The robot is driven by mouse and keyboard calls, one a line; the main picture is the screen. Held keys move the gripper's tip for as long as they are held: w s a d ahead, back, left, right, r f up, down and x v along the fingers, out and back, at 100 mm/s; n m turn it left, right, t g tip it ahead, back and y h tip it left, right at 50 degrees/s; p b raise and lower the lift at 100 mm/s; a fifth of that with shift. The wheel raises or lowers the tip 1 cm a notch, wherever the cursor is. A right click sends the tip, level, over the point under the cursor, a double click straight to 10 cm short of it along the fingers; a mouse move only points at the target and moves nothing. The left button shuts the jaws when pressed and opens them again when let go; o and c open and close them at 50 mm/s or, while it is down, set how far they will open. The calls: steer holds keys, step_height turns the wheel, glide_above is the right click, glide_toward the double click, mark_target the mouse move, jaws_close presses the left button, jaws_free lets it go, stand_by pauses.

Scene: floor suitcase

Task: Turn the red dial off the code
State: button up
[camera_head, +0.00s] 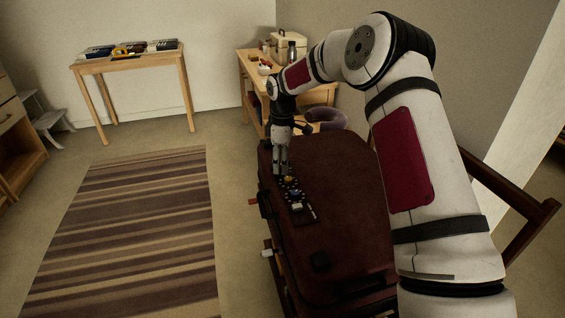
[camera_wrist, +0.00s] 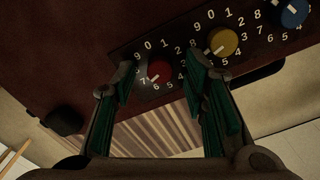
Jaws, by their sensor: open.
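The red dial (camera_wrist: 159,72) sits on a dark lock plate (camera_wrist: 185,42) with white digits around it, in the wrist view. A yellow dial (camera_wrist: 223,42) and a blue dial (camera_wrist: 293,13) are to its right on the same plate. The plate lies on the dark red suitcase (camera_head: 335,185). My gripper (camera_wrist: 163,92) is open, its green-padded fingers on either side of the red dial in the picture. I cannot tell whether they touch it. In the head view my gripper (camera_head: 280,175) points down over the plate's far end, and the red dial is not clearly seen there.
A striped rug (camera_head: 130,235) lies left of the suitcase. A wooden table (camera_head: 130,62) with items stands at the back left. A wooden bench (camera_head: 257,85) with a box and jars stands behind the suitcase. A black handle part (camera_head: 320,261) sits on the suitcase's near end.

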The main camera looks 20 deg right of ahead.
jaws_close()
steer(key=shift+m, duration=0.4)
steer(key=m, duration=0.6)
steer(key=shift+m, duration=0.3)
steer(key=m, duration=0.6)
steer(key=shift+m+b, duration=0.3)
stand_by(0.4)
